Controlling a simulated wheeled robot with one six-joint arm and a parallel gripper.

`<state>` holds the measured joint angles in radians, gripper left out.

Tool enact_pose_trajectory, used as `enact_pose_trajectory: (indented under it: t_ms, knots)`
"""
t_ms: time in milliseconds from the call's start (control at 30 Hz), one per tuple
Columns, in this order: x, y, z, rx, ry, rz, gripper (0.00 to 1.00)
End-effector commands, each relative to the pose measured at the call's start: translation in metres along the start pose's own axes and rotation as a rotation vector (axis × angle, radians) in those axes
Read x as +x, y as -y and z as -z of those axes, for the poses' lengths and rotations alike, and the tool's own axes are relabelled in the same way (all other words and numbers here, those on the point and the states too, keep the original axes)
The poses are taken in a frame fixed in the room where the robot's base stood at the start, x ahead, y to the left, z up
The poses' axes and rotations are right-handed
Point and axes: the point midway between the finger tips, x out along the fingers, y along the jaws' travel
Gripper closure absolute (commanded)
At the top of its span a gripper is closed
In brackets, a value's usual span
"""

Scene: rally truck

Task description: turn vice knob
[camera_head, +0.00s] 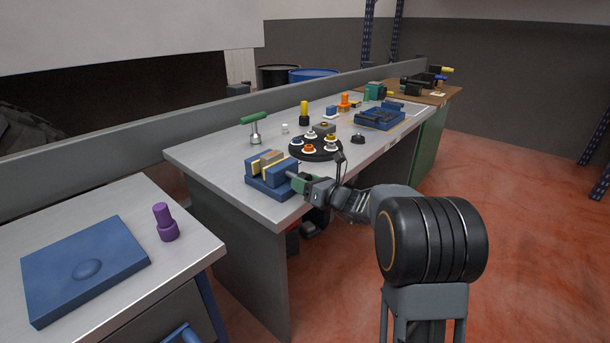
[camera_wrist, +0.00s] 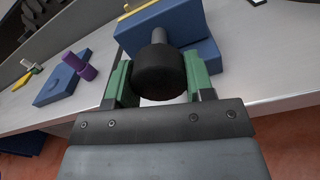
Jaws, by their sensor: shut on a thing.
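The blue vice (camera_head: 268,181) sits at the near corner of the grey workbench, with a tan block (camera_head: 270,163) between its jaws. In the wrist view the vice's blue body (camera_wrist: 165,35) fills the top middle. Its black round knob (camera_wrist: 160,74) sticks out towards me on a grey shaft (camera_wrist: 160,38). My gripper (camera_head: 302,184) reaches the vice from the right. In the wrist view its green fingers (camera_wrist: 158,82) are on either side of the knob and shut on it. The knob is largely hidden by my gripper in the head view.
Behind the vice stand a round black tray (camera_head: 317,153) with several coloured pieces, a green-handled tool (camera_head: 255,128) and a blue tray (camera_head: 379,117). A separate table at left holds a blue plate (camera_head: 83,262) and a purple knob (camera_head: 165,221). The red floor at right is clear.

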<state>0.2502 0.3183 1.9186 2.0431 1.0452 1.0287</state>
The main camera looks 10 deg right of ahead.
Motion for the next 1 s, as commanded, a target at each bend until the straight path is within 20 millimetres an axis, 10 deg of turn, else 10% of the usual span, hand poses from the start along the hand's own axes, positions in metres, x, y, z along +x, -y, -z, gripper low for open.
enact_pose_trajectory:
  t_ms: [933,967,1000]
  knots:
    - [-0.0023,0.0026,0.0002,0.175,0.002,0.009,0.75]
    - [-0.0023,0.0026,0.0002,0.175,0.002,0.009,0.5]
    - [-0.0022,0.0026,0.0002,0.175,0.002,0.008,0.46]
